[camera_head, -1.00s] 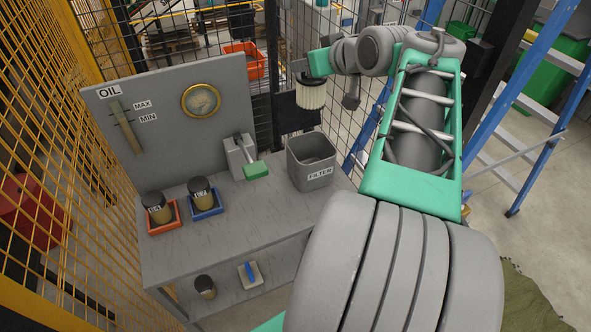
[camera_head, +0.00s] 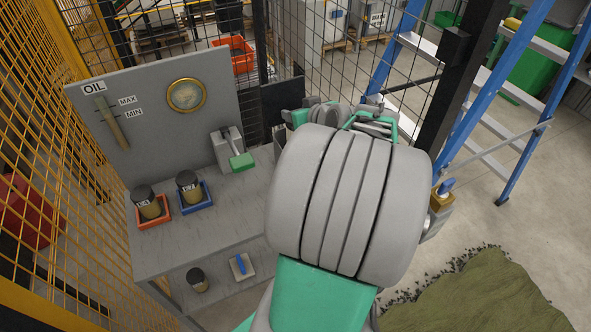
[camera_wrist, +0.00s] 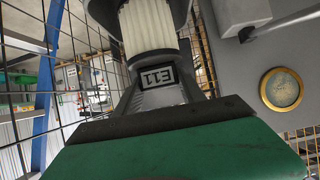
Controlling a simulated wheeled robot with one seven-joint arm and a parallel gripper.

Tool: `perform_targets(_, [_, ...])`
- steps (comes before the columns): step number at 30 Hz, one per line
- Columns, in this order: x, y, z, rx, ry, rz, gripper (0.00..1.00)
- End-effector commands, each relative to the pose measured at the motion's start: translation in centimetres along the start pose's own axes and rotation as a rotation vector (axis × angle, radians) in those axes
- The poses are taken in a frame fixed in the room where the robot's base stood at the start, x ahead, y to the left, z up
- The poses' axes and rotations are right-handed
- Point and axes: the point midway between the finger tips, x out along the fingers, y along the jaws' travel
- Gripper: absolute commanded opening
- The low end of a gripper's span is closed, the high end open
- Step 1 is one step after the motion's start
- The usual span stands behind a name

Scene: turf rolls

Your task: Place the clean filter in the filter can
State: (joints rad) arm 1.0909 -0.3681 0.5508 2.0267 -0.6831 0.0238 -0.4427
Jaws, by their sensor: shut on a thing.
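The clean filter (camera_wrist: 150,28), white and pleated, shows at the top of the wrist view. In the head view my arm hides the filter and most or all of my gripper. The filter can is also hidden there behind my arm, so I cannot tell how the filter sits relative to it.
The back panel bears a round gauge (camera_head: 187,95). Wire fencing and a blue ladder (camera_head: 520,130) stand nearby.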

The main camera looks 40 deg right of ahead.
Motion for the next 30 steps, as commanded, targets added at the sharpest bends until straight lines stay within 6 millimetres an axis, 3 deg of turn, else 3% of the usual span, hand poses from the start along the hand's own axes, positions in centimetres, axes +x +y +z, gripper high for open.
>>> perform_targets(7, [0.3,-0.2,0.3,0.012,0.002,0.008,0.0])
perform_targets(13, [2.3,0.1,4.2,0.016,0.0,0.012,0.0])
perform_targets(22, [4.5,0.1,8.1,0.016,0.002,0.013,0.0])
perform_targets(30, [4.8,0.1,8.6,0.011,0.005,0.013,0.0])
